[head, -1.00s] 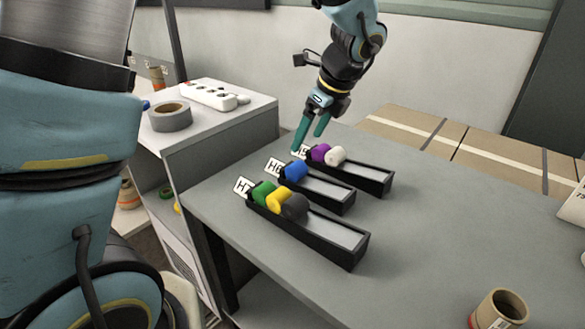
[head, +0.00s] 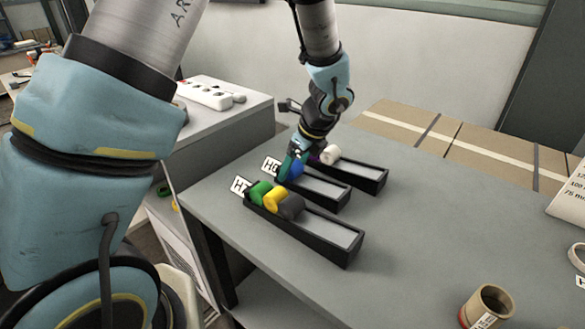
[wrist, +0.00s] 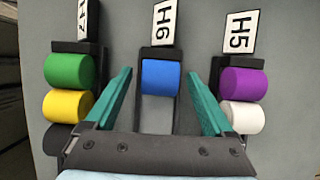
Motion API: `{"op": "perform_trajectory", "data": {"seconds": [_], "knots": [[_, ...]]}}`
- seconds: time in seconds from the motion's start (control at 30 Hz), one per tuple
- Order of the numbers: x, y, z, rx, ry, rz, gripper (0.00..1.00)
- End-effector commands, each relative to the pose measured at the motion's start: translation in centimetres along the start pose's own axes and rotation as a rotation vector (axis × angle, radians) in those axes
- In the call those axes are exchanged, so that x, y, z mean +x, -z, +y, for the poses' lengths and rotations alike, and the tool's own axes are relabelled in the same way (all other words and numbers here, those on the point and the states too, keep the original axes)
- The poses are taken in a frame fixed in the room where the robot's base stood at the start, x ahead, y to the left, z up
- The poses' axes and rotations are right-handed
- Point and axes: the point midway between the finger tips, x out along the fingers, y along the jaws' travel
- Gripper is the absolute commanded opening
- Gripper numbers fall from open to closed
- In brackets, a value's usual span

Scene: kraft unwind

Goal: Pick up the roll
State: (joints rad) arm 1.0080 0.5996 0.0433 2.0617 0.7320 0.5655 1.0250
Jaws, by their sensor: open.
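A blue roll (head: 297,169) sits at the labelled end of the black H6 tray (head: 325,190). In the wrist view the blue roll (wrist: 160,77) lies between the two teal fingers of my gripper (wrist: 159,74), with a gap on each side. In the head view my gripper (head: 290,167) is low over the H6 tray, open, and partly hides the blue roll. The wrist view does not clearly show how far the fingertips are above the roll.
The H7 tray (head: 330,238) holds green (wrist: 68,71), yellow (wrist: 68,105) and dark grey rolls (head: 290,206). The H5 tray (head: 362,176) holds purple (wrist: 244,82) and white rolls (head: 331,154). A cardboard tube (head: 487,305) stands at the front right. The table's middle is clear.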

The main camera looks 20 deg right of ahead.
Motion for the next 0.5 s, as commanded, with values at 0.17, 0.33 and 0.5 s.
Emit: {"op": "perform_trajectory", "data": {"seconds": [0.17,0.33,0.5], "knots": [[0.03,-0.01,-0.01,0.000,0.001,0.000,0.88],[0.01,-0.02,-0.01,-0.001,0.000,0.000,0.69],[0.00,-0.03,-0.01,-0.001,0.000,0.000,0.50]]}}
